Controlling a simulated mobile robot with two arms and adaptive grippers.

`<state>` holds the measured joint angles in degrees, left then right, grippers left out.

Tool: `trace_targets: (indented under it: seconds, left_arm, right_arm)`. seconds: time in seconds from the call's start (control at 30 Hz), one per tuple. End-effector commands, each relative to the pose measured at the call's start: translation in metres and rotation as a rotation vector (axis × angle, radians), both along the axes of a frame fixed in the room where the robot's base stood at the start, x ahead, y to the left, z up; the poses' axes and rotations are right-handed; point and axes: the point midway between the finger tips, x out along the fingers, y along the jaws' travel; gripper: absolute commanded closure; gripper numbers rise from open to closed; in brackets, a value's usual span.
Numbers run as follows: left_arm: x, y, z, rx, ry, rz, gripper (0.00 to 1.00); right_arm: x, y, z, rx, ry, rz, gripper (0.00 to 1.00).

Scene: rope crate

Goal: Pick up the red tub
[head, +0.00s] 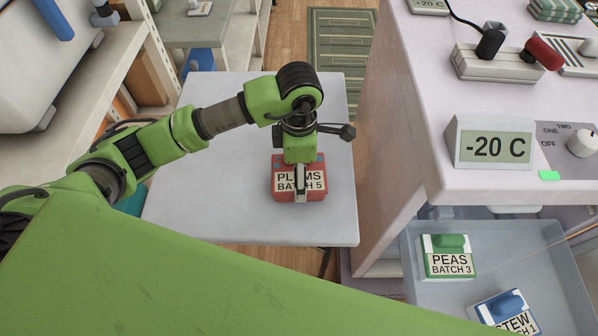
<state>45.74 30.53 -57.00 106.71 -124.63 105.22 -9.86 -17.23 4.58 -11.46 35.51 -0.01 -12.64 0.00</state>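The red tub (318,188), labelled "PLUMS BATCH 5", stands upright on a pale grey table (220,205). My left gripper (300,188) points down right over the tub, with a finger in front of the label. The gripper hides the middle of the tub's top and part of the label. I cannot tell whether the fingers are closed on the tub or only beside it. The tub seems to rest on the table. My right gripper is not in view.
At the lower right, an open grey drawer (417,262) holds a green tub (450,243) labelled "PEAS BATCH 3" and a blue tub (500,305) labelled as stew. A white counter (420,100) with a "-20 C" display (494,145) rises right of the table. Shelves stand left.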

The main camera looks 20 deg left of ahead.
Motion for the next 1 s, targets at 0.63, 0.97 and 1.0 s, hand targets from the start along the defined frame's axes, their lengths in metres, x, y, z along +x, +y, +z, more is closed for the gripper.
trace_targets:
  seconds: [0.63, 0.97, 1.0]
  left_arm:
    - [-0.083, -0.045, 0.107, -0.001, -0.008, -0.008, 0.53]
    - [-0.120, -0.064, 0.125, -0.001, -0.003, -0.002, 0.53]
    - [-0.122, -0.065, 0.126, -0.001, -0.003, -0.001, 0.53]
  right_arm:
    - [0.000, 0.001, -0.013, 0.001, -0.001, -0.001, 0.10]
    - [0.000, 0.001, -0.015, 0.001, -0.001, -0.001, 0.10]
    - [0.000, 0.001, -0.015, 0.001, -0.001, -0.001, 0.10]
